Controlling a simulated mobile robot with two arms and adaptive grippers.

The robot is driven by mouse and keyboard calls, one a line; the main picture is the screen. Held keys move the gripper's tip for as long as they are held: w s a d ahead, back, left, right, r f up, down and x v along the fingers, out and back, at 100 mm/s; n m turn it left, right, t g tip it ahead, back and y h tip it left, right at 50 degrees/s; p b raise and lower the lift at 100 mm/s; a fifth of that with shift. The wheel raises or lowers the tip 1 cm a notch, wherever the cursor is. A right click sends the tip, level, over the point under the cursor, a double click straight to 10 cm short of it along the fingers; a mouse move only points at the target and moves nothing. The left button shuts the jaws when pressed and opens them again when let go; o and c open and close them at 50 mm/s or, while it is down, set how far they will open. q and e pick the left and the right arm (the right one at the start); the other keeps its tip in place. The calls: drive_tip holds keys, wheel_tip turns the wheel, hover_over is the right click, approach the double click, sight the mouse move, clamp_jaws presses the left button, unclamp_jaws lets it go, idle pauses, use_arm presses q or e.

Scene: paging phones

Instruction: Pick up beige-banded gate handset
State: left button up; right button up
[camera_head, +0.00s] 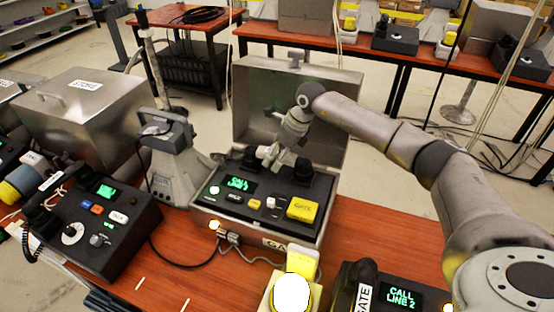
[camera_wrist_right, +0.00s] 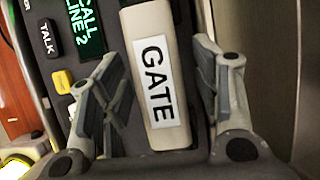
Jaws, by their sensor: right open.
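The beige handset (camera_wrist_right: 155,60) with a white GATE label lies lengthwise between the two fingers of my right gripper (camera_wrist_right: 162,62) in the right wrist view. In the head view, my right gripper (camera_head: 276,156) points down over the open case phone (camera_head: 255,217) at the cradle posts. My left gripper is not in view.
The open case lid (camera_head: 345,100) stands behind the gripper. A dark phone (camera_head: 105,225) is on the left, beside a grey horn speaker (camera_head: 172,165). Another dark phone with a GATE handset (camera_head: 364,290) and a yellow lamp unit (camera_head: 300,265) are in front.

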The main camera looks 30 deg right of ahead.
drive_tip(key=shift+f, duration=0.2)
idle(0.5)
clamp_jaws()
idle(0.4)
drive_tip(key=shift+r, duration=0.1)
